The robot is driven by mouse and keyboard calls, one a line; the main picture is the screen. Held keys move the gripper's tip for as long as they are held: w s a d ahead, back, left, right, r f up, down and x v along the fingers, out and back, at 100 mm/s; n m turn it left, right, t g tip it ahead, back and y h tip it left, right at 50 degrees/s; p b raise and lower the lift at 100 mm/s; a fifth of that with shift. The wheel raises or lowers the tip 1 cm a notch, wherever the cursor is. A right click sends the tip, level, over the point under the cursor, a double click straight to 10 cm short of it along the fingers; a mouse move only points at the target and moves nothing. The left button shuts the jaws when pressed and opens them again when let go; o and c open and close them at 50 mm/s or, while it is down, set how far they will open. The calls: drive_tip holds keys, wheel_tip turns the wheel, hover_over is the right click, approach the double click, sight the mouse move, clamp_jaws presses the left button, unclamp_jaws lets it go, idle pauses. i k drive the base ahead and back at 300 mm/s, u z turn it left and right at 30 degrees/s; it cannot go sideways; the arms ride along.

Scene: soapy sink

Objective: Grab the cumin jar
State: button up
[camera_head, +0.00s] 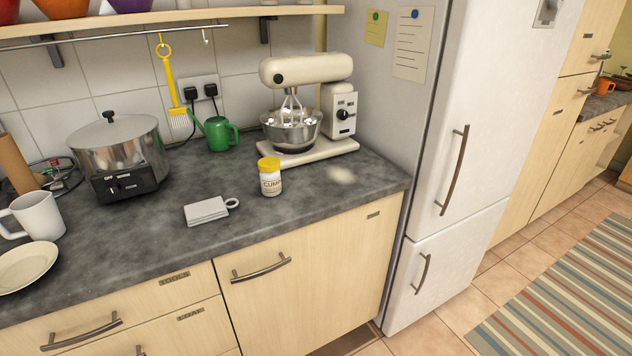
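The cumin jar (271,182) is a small white jar with a yellow lid and a label whose visible letters read roughly "CUMI". It stands upright on the grey countertop (130,237), in front of the stand mixer and a little back from the counter's front edge. Nothing covers it in the head view. My gripper is not in view.
A cream stand mixer (310,72) stands behind the jar, and a white ringed object (207,211) lies to its left. A green watering can (219,134), a steel cooker (120,142), a mug (38,215) and a plate (25,262) are further left. The fridge (480,130) rises at right.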

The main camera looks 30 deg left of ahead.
sight(270, 175)
drive_tip(key=u, duration=0.6)
drive_tip(key=i, duration=1.2)
drive_tip(key=u, duration=0.35)
